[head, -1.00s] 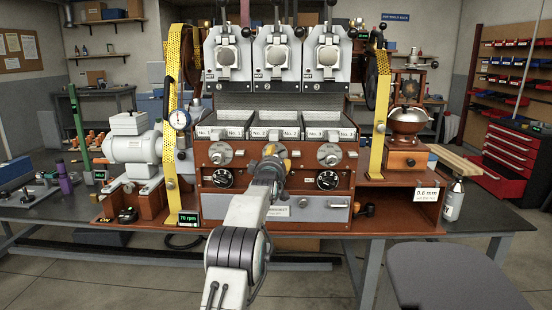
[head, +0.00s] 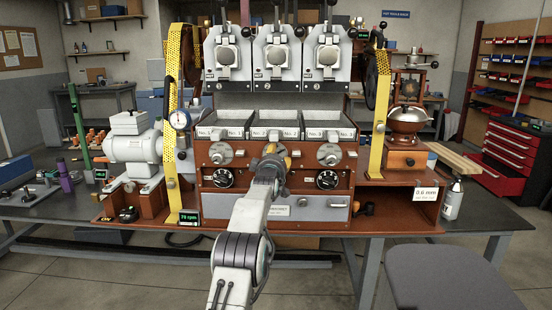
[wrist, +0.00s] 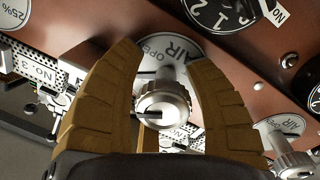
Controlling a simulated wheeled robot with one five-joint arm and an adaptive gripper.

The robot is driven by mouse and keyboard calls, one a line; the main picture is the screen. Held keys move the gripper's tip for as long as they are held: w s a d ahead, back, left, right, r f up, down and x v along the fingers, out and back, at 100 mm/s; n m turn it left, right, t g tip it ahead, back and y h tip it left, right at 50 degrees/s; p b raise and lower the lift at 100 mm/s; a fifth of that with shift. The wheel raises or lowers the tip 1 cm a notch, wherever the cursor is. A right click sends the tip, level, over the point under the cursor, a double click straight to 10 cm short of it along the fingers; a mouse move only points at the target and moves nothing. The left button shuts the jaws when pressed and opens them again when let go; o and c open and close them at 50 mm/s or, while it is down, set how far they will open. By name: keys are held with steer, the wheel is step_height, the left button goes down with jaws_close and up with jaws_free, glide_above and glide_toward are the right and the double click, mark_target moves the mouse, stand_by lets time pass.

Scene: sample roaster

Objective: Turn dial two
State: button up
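The roaster front has a row of silver air knobs on round plates under the bean trays. In the head view my gripper (head: 274,158) is in front of the middle knob and hides most of it. In the wrist view that knob, dial two (wrist: 163,112), sits between the two tan fingers of my gripper (wrist: 157,48). The fingers stand on either side of it, with narrow gaps showing. The knob has a dark slot on its face, and its plate reads AIR and OPEN. I cannot tell whether a finger touches it.
Dial one (head: 220,153) is to the left and dial three (head: 328,154) to the right. Black numbered dials (head: 222,178) sit below the air knobs. A grey drawer (head: 315,208) lies lower down. Yellow perforated belt guards (head: 376,140) flank the panel.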

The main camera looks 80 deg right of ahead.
jaws_close()
steer(key=shift+n, duration=0.4)
steer(key=shift+n+p, duration=0.45)
steer(key=shift+n, duration=0.55)
steer(key=shift+w+r+n+h, duration=0.1)
steer(key=shift+n+h, duration=0.05)
steer(key=shift+n, duration=1.05)
steer(key=shift+w+n+h, duration=0.1)
steer(key=shift+n+h, duration=0.05)
steer(key=shift+n, duration=1.05)
steer(key=shift+o, duration=0.5)
jaws_free()
